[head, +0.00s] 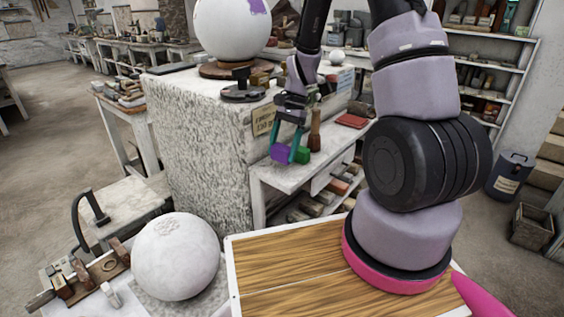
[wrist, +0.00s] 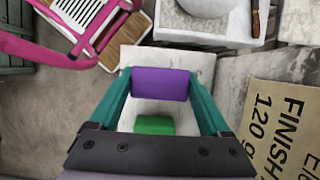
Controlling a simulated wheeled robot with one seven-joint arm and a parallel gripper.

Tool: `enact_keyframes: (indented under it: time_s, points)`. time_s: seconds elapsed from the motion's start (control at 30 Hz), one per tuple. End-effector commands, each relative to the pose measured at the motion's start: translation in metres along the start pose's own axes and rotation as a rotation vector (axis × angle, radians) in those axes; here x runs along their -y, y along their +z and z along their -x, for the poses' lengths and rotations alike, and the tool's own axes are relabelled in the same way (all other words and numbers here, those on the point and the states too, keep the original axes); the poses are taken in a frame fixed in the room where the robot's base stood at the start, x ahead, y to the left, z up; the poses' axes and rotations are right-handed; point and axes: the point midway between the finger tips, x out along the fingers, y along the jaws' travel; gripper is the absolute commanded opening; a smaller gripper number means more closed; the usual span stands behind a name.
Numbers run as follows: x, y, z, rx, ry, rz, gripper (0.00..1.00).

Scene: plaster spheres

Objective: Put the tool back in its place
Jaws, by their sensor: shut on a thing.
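My gripper (head: 287,143), with teal fingers, is shut on a purple block (head: 280,153). In the wrist view the purple block (wrist: 160,83) spans the gap between the fingertips (wrist: 161,92). A green block (head: 302,155) shows just right of the purple one in the head view. In the wrist view the green block (wrist: 154,125) shows between the fingers, in front of a pale surface, and seems to lie below. I cannot tell whether the two blocks touch. A sign (head: 263,122) is on the pedestal; the wrist view shows "FINISH 120 g" on it (wrist: 280,125).
A rough white pedestal (head: 205,150) stands left of my gripper and bears a large sphere (head: 232,28). A white bench (head: 285,180) with a wooden-handled tool (head: 315,130) is beside it. Another sphere (head: 174,256) and several tools are at front left.

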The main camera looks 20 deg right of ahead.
Motion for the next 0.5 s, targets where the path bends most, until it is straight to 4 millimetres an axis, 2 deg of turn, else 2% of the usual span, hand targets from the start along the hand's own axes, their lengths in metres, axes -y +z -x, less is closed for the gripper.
enact_keyframes:
  time_s: [0.3,0.5]
  points:
    - [0.000,-0.015,-0.038,0.001,0.000,-0.001,0.16]
    - [0.000,-0.017,-0.040,-0.001,0.000,0.001,0.16]
